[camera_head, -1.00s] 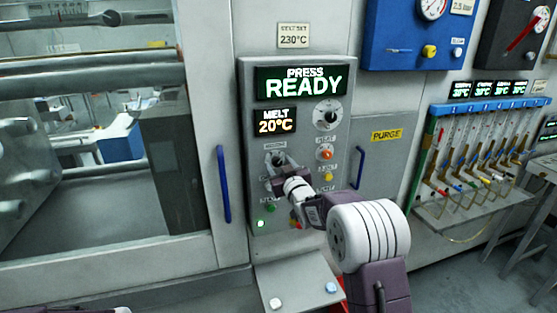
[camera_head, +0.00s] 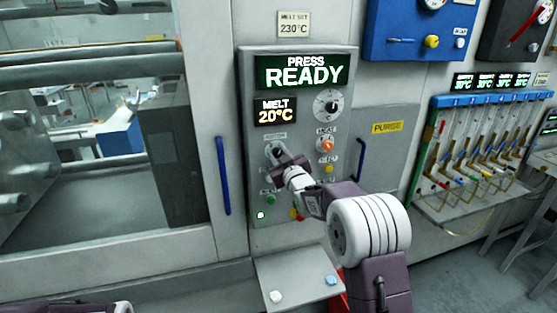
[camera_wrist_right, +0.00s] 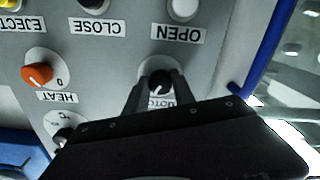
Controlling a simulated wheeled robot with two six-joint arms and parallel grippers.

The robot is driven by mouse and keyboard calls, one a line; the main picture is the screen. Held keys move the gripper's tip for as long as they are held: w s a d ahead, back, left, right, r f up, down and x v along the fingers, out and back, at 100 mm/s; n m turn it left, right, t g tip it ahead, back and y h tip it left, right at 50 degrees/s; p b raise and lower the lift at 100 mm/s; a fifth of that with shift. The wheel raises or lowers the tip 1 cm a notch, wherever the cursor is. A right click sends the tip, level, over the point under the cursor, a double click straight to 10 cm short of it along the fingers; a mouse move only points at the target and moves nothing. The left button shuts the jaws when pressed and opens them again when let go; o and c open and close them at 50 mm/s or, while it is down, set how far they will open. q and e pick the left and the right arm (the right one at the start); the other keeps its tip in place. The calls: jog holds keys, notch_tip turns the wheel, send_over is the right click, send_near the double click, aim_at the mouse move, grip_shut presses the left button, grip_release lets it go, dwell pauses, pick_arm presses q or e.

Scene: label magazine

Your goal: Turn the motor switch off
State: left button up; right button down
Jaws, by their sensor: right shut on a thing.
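The motor switch is a round black knob (camera_wrist_right: 160,80) on the grey control panel, with its "MOTOR" label partly covered by my gripper in the right wrist view. A small white mark shows on the knob. My right gripper (camera_wrist_right: 160,92) is shut on the knob, with one dark finger on each side of it. In the head view my right gripper (camera_head: 277,160) reaches up to the motor switch (camera_head: 274,149) and hides part of it. My left gripper is out of view.
The panel (camera_head: 250,130) shows "PRESS READY" (camera_head: 303,72) and "MELT 20°C" (camera_head: 276,111). An orange heat knob (camera_wrist_right: 37,74) and the open (camera_wrist_right: 184,8) and close buttons (camera_wrist_right: 95,4) are close by.

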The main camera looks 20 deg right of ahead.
jog(key=n+b, duration=0.2)
jog(key=b, duration=0.1)
jog(key=n+b, duration=0.2)
jog(key=n, duration=0.1)
jog(key=n+b, duration=0.3)
jog(key=shift+f+b, duration=0.25)
jog(key=shift+b, duration=0.05)
jog(key=n+b, duration=0.2)
jog(key=shift+r+n, duration=0.1)
jog(key=shift+n, duration=0.2)
jog(key=shift+n+b, duration=0.5)
jog(key=shift+n, duration=0.3)
jog(key=c, duration=1.1)
grip_release()
jog(key=shift+o, duration=0.2)
jog(key=shift+s+a+r+h, duration=0.1)
jog(key=shift+a+r+h, duration=0.05)
jog(key=shift+h, duration=0.15)
